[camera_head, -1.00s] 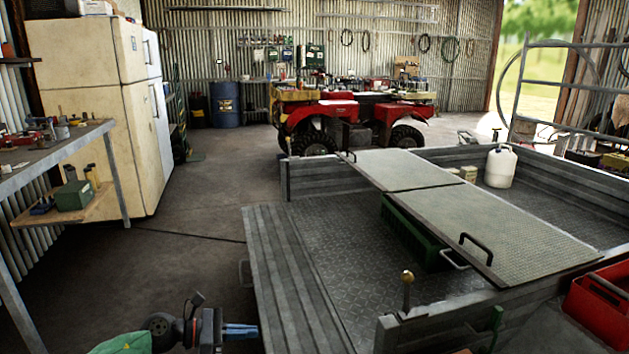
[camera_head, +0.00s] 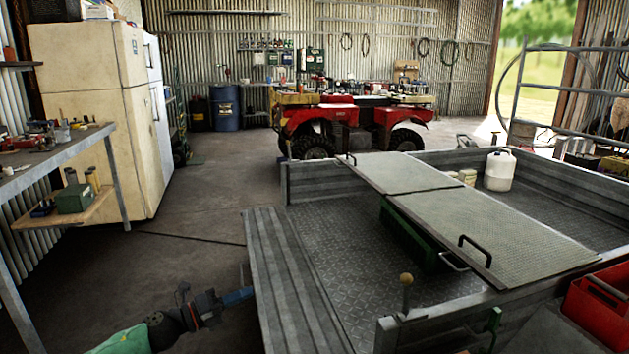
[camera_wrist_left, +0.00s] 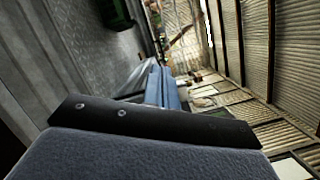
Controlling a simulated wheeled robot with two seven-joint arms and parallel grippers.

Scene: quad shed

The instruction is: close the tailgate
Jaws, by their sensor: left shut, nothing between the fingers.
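The trailer's grey ribbed tailgate (camera_head: 290,300) is on the near left side of the trailer. It leans outward, away from the chequer-plate bed, and is open. A small metal handle (camera_head: 243,276) shows at its outer left edge. My left gripper (camera_head: 243,295), with blue fingers, is shut and empty. In the head view its tips are at the tailgate's outer edge, just below the handle; I cannot tell whether they touch it. The blue fingers also show in the left wrist view (camera_wrist_left: 162,88). My right gripper is not in view.
A side wall (camera_head: 440,318) with a knobbed post (camera_head: 406,290) borders the bed. Lid panels (camera_head: 490,225) lie across the trailer over a green crate (camera_head: 408,235). A red crate (camera_head: 600,305) is at right. A workbench (camera_head: 60,150) and fridge (camera_head: 95,110) stand left; floor between is clear.

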